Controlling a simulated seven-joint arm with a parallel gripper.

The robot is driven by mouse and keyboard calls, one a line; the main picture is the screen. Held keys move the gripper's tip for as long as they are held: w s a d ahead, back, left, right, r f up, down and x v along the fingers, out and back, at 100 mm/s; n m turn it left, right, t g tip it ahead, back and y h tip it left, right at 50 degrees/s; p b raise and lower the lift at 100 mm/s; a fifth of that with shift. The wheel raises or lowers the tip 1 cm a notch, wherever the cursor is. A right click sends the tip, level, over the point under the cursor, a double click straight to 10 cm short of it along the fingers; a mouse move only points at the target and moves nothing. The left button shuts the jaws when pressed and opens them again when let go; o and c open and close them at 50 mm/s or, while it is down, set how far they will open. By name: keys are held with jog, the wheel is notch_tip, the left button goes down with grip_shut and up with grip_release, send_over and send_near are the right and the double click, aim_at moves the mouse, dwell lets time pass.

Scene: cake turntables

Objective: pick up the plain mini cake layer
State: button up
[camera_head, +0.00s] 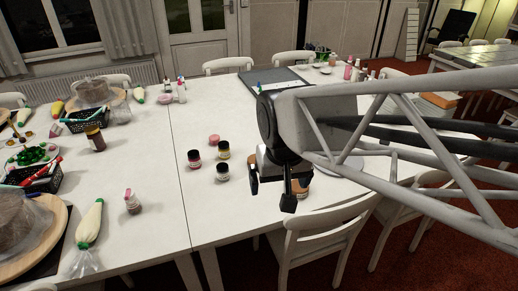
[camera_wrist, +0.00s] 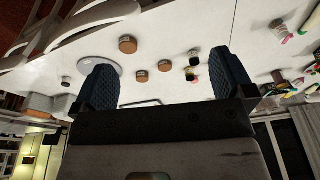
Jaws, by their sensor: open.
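The wrist view shows three small round brown pieces that look like mini cake layers on the white table: one (camera_wrist: 128,45), a second (camera_wrist: 141,76) and a third (camera_wrist: 165,66). I cannot tell which is the plain one. In the head view a tan piece (camera_head: 302,191) shows partly behind my gripper (camera_head: 271,188); other pieces there may be hidden by my arm. My gripper (camera_wrist: 165,84) is open and empty, its two dark fingers well apart, above the table and away from the pieces.
Dark jars (camera_head: 222,172) stand left of my gripper on the white table (camera_head: 160,215). A pale round plate (camera_wrist: 100,66) lies near the brown pieces. A white chair (camera_head: 325,240) stands at the near edge. Piping bags (camera_head: 90,225) and cakes on turntables are at the left.

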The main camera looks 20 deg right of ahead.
jog(key=w+d+f+m, duration=0.3)
jog(key=w+d+f, duration=0.1)
jog(key=w, duration=0.5)
jog(key=m+g, duration=0.2)
jog(key=m, duration=0.7)
send_over(299, 189)
jog(key=w, duration=0.2)
jog(key=f, duration=2.3)
jog(key=shift+s+d+f, duration=0.15)
jog(key=shift+s+d, duration=0.1)
jog(key=shift+d, duration=0.1)
jog(key=shift+w+d+f, duration=0.1)
jog(key=shift+d, duration=0.05)
jog(key=shift+f, duration=1.3)
